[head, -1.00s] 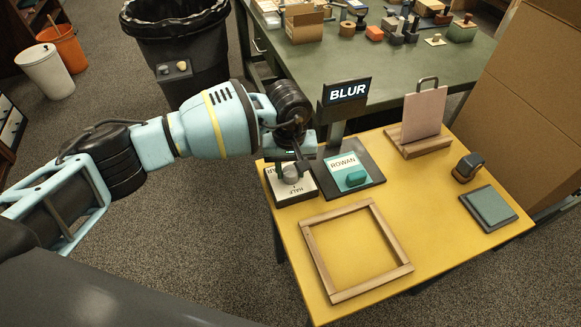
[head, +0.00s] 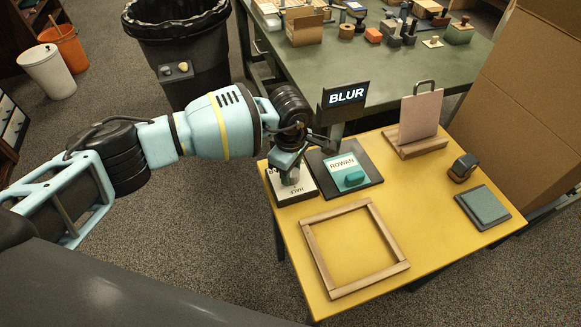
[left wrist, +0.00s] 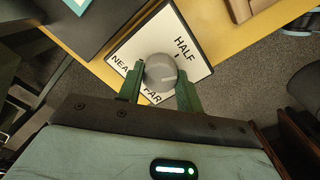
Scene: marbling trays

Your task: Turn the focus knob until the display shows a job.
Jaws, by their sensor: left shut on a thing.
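The focus knob (left wrist: 162,73) is a round grey knob on a white panel (left wrist: 203,68) marked NEAR, HALF and FAR. My left gripper (left wrist: 160,82) has its two green fingers shut on the knob, one on each side. In the head view the left gripper (head: 290,172) covers most of the knob, and part of the panel (head: 302,190) shows around it. A faint line shows on the knob's top, but I cannot tell which label it points at. The black display (head: 345,95) reads BLUR in white. My right gripper is not in view.
A dark base (head: 370,175) with a ROWAN card (head: 343,163) and teal block lies beside the panel. A wooden frame (head: 318,262), a green pad (head: 484,206) and an upright pink board (head: 420,115) are on the yellow table (head: 430,240). A large cardboard sheet (head: 540,100) stands at right.

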